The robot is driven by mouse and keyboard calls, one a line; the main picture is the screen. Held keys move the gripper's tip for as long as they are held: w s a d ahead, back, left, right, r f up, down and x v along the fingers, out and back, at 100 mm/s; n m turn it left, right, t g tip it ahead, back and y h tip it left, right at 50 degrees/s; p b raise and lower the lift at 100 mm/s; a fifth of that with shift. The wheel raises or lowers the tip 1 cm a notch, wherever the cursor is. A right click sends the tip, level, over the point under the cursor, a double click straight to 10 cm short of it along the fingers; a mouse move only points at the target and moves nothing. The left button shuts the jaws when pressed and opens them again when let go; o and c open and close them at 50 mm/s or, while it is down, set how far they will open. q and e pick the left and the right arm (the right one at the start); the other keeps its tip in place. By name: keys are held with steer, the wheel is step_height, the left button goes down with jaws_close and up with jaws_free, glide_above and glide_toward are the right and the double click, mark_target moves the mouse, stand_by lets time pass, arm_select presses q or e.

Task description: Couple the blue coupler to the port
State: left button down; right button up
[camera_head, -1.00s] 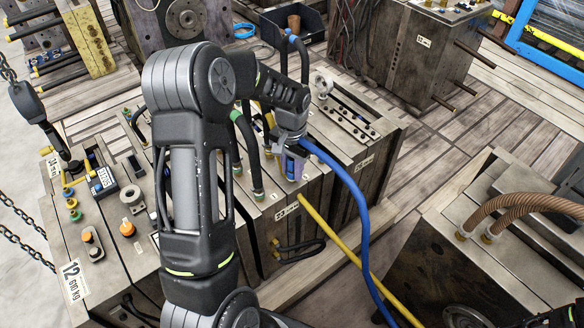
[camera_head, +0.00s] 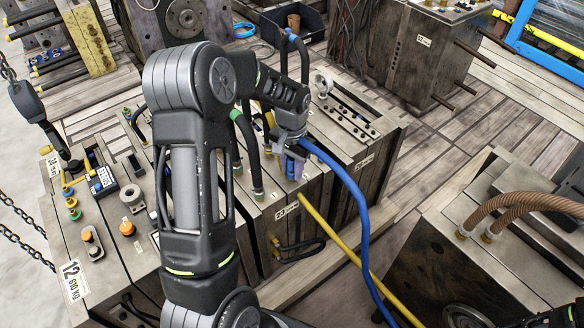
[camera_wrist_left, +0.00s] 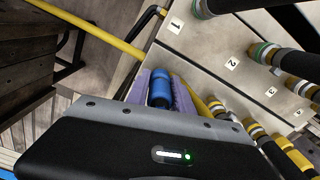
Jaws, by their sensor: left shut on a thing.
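The blue coupler (camera_wrist_left: 160,88) is between the fingers of my left gripper (camera_head: 291,168), which is shut on it. A blue hose (camera_head: 350,190) runs from this gripper down to the right. In the left wrist view the pale purple fingers (camera_wrist_left: 140,86) lie on either side of the coupler. The gripper is close to the top front edge of the mould block (camera_head: 312,215). No contact with a port is visible.
A yellow hose (camera_head: 330,230) runs below the gripper. Dark hoses with green collars (camera_head: 250,150) stand just left of it. Numbered, banded hose ends (camera_wrist_left: 262,52) line the right in the wrist view. A second block with brown hoses (camera_head: 520,205) stands at right.

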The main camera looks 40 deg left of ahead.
arm_select(q)
steer(key=c, duration=1)
jaws_free()
steer(key=shift+c, duration=0.2)
step_height(320, 180, up, 8)
steer(key=shift+f+p, duration=0.1)
steer(key=shift+p, duration=0.4)
